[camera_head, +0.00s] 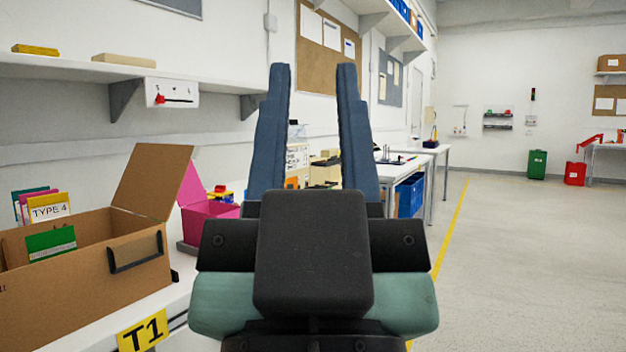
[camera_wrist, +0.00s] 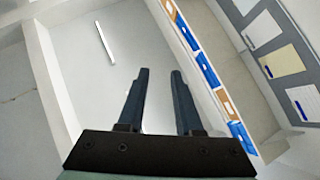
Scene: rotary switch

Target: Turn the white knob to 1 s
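I cannot make out a white knob or a 1 s mark in either view. A small white box (camera_head: 171,93) with a red part on its front hangs under the wall shelf at the left in the head view; its details are too small to read. My gripper (camera_head: 314,72) points up and away in the middle of the head view, its two blue-grey fingers apart with nothing between them. The wrist view also shows my gripper (camera_wrist: 160,72) open and empty, facing the ceiling and a high shelf. My gripper is to the right of the white box and not touching it.
A bench at the left holds an open cardboard box (camera_head: 90,265) with folders and a magenta bin (camera_head: 208,222). A wall shelf (camera_head: 70,67) runs above. More tables (camera_head: 400,168) stand behind my gripper. The floor (camera_head: 530,250) at the right is clear.

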